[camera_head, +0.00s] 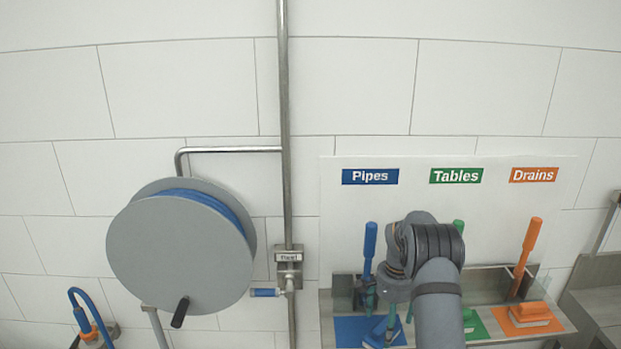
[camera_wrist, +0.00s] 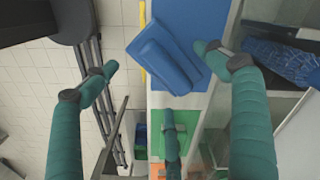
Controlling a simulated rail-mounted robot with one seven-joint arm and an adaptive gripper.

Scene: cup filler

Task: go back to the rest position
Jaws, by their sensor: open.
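My gripper (camera_wrist: 155,57) is open and empty, its two green fingers spread wide in the wrist view. In the head view my gripper (camera_head: 380,308) hangs over the blue section of the shelf, partly hidden by my arm. A blue scrubber (camera_wrist: 165,56) lies on a blue mat (camera_wrist: 208,18), seen between the fingers in the wrist view. The blue mat (camera_head: 352,331) also shows in the head view. I cannot tell how high the fingertips are above the scrubber.
A blue-handled tool (camera_head: 370,246) stands upright close by my gripper. A green-handled tool is mostly behind my arm. An orange tool (camera_head: 527,255) and orange scrubber (camera_head: 530,312) are at right. A hose reel (camera_head: 180,250) and vertical pipe (camera_head: 285,130) are at left.

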